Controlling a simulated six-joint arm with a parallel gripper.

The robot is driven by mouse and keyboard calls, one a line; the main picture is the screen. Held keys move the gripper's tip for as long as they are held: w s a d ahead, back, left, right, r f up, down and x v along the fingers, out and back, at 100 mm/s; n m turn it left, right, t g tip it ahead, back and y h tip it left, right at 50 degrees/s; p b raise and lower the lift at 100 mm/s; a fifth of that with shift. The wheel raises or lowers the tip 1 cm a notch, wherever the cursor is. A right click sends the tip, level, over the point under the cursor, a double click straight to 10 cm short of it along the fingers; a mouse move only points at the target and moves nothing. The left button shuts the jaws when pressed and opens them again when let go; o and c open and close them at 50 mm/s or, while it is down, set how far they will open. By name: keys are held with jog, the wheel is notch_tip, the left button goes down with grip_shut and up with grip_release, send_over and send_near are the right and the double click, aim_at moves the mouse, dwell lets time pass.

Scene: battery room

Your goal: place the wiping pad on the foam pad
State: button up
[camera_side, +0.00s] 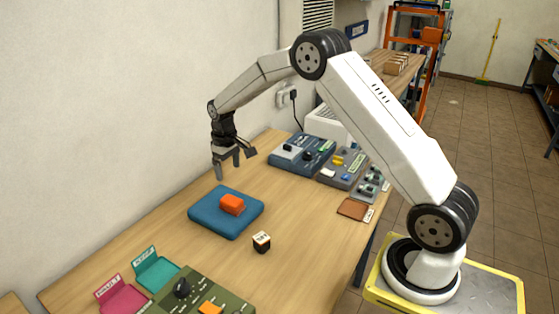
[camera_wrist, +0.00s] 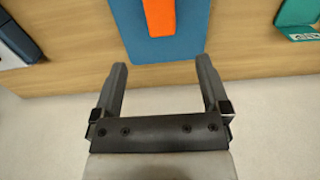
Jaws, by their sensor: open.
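The foam pad looks to be the flat blue square pad (camera_side: 208,217) lying on the wooden table. An orange block (camera_side: 232,204), which looks to be the wiping pad, lies flat on top of it, near its middle. My gripper (camera_side: 228,170) is open and empty, above and behind the blue pad, apart from the block. In the wrist view, the orange block (camera_wrist: 160,15) and blue pad (camera_wrist: 190,42) show at the top edge, partly cut off, beyond my open fingers (camera_wrist: 162,66).
Control boxes (camera_side: 303,155) stand at the back right, with a brown square (camera_side: 354,209) nearby. Teal (camera_side: 156,273) and pink (camera_side: 122,300) trays and a green panel (camera_side: 205,295) lie in front. A wall borders the left.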

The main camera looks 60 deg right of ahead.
jog(key=s+a+r+t, duration=0.1)
jog(key=s+a, duration=0.4)
jog(key=s, duration=0.7)
jog(key=s+a+r+t, duration=0.1)
jog(key=s+a, duration=0.5)
jog(key=s, duration=0.7)
jog(key=shift+r+t, duration=0.3)
jog(key=shift+r, duration=0.4)
